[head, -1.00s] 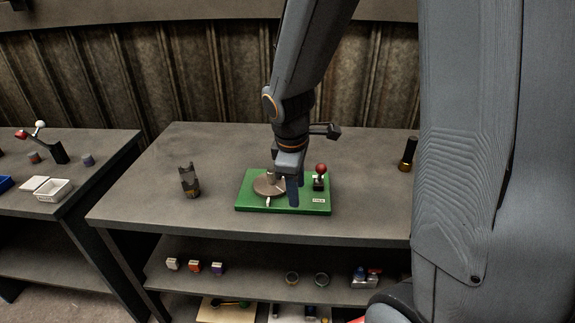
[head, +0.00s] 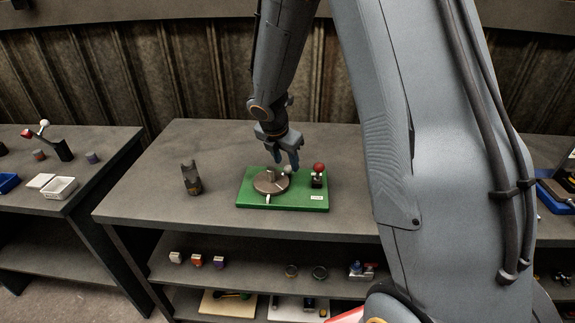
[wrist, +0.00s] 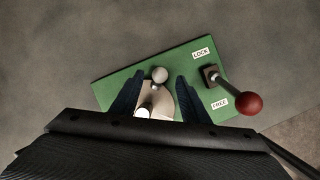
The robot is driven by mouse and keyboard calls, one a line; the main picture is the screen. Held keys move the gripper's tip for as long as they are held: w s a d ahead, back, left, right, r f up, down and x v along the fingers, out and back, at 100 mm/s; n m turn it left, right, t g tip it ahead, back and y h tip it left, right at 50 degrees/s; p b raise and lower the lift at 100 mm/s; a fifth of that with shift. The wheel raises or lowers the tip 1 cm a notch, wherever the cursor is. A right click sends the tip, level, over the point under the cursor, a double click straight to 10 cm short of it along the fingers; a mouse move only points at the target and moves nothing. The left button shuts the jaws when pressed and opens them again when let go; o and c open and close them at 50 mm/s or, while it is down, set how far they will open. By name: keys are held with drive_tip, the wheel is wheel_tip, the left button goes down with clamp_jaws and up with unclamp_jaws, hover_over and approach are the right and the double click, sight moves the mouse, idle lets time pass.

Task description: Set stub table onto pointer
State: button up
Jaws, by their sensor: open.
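The stub table is a brown-grey round disc (head: 261,188) on a green base plate (head: 314,205), with a short upright stub (head: 271,175) near its middle. A small white mark, apparently the pointer (head: 267,199), is at the disc's front edge. My gripper (head: 284,163) is open above the back of the disc. The pointer is not clear in the wrist view.
A red-ball lever (wrist: 250,104) stands on the plate's right, beside LOCK (wrist: 201,54) and FREE (wrist: 219,103) labels. A dark notched part (head: 191,178) stands left of the plate. The bench top between is clear. A second bench (head: 110,150) is at the left.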

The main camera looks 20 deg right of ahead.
sight(288, 167)
drive_tip(key=shift+x, duration=1.5)
clamp_jaws()
